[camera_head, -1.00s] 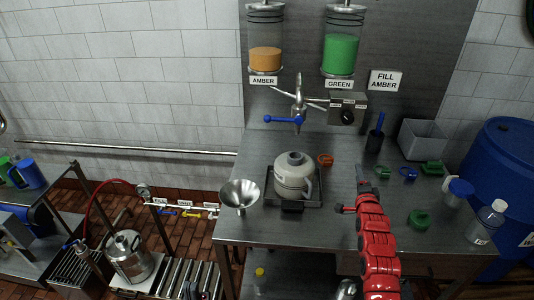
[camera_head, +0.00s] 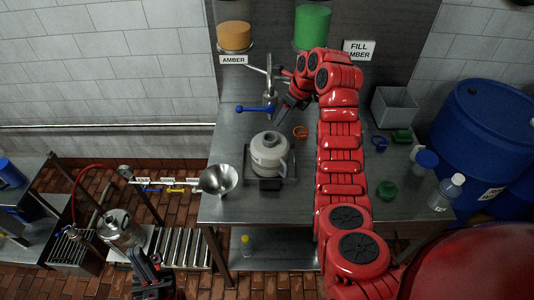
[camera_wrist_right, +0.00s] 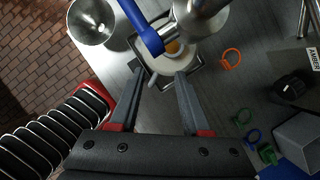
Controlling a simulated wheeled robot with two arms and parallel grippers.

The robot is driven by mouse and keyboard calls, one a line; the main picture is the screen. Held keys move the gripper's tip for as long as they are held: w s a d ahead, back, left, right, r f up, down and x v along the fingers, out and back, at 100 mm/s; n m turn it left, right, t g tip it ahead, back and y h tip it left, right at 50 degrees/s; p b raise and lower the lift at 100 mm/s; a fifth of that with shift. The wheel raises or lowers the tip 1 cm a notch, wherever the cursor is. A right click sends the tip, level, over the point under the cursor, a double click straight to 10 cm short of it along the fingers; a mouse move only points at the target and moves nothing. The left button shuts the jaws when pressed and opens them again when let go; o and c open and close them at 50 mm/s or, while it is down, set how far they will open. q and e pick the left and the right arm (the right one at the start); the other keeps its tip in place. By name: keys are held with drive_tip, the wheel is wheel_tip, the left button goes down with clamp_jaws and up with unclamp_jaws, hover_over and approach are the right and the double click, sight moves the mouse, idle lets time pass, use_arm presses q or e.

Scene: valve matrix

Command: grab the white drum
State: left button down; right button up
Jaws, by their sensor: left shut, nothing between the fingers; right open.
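The white drum (camera_head: 269,154), a squat off-white container with a grey cap and a side handle, stands upright in a dark square tray (camera_head: 290,176) on the steel table. In the right wrist view the drum (camera_wrist_right: 186,64) is partly covered by the tap and its blue lever. My right gripper (camera_head: 287,103) is open, above and behind the drum near the tap, apart from it. Its open fingers (camera_wrist_right: 161,74) point toward the drum in the wrist view, with nothing clearly between them. My left gripper (camera_head: 138,254) is shut and empty at the lower left, far from the drum.
The tap's blue lever (camera_head: 254,109) overhangs close to the drum. A steel funnel (camera_head: 219,180) stands left of the tray. An orange ring (camera_head: 300,132) lies right of it. A grey bin (camera_head: 394,107) and a blue barrel (camera_head: 480,125) stand at the right.

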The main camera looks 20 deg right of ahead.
drive_tip(key=f, duration=0.1)
drive_tip(key=b, duration=1)
approach(267, 142)
drive_tip(key=shift+b+x, duration=0.65)
drive_tip(key=shift+x, duration=0.35)
drive_tip(key=shift+w+a+f+p, duration=0.1)
drive_tip(key=shift+w+f+p, duration=0.05)
drive_tip(key=shift+f+p, duration=0.15)
drive_tip(key=shift+w+a+f, duration=0.15)
drive_tip(key=shift+w+f, duration=0.1)
drive_tip(key=shift+f, duration=0.3)
drive_tip(key=b+x, duration=0.1)
drive_tip(key=x, duration=0.4)
drive_tip(key=shift+w, duration=0.1)
clamp_jaws()
drive_tip(key=shift+a+r, duration=0.1)
